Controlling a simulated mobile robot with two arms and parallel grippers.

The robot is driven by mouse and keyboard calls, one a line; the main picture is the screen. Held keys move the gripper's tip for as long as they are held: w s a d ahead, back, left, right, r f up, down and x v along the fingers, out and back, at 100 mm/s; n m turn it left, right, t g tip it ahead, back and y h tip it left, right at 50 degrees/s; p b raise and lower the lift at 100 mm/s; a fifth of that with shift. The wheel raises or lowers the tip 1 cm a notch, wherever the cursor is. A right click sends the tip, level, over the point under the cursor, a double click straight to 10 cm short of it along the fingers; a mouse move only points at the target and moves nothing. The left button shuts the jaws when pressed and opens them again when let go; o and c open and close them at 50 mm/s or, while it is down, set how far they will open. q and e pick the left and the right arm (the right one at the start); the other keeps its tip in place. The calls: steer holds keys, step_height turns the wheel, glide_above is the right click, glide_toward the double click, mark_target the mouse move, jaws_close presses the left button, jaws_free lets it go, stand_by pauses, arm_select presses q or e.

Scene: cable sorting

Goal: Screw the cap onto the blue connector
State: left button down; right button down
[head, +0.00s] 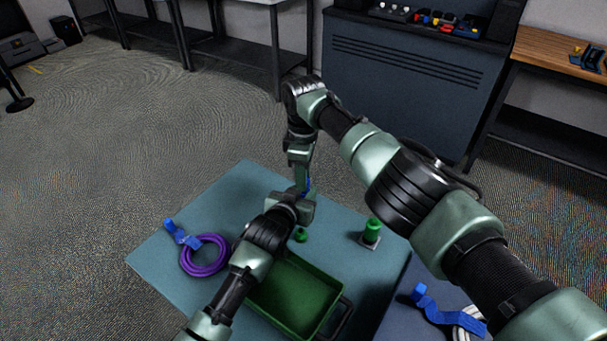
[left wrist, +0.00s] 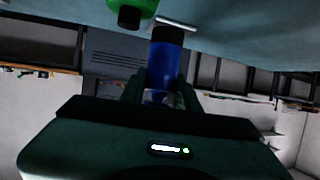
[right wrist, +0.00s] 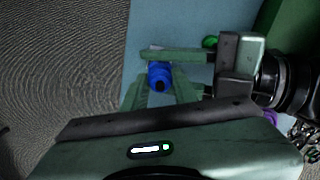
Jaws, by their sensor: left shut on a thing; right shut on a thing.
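In the head view, both grippers meet above the table, with a bit of blue (head: 307,187) between them. My left gripper (left wrist: 160,92) is shut on the blue connector (left wrist: 162,65), which has a dark end toward the table. My right gripper (right wrist: 158,88) points down from above and is shut on a blue round part (right wrist: 158,72) with a dark middle, apparently the cap. A left gripper finger (right wrist: 175,55) lies right beside it. Whether cap and connector touch is hidden.
A green cap-like piece (head: 300,235) and a green connector (head: 372,231) on a small plate are nearby. A green tray (head: 325,322) stands in front. A purple cable coil (head: 186,262) with blue ends (head: 169,226) lies left. Another blue-ended cable (head: 436,311) lies right.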

steer(key=shift+f, duration=0.6)
stand_by(0.3)
steer(key=m, duration=0.3)
steer(key=shift+m, duration=0.3)
steer(key=c, duration=1.1)
jaws_free()
steer(key=shift+r, duration=2.3)
steer(key=o, duration=0.5)
steer(key=shift+o, duration=0.2)
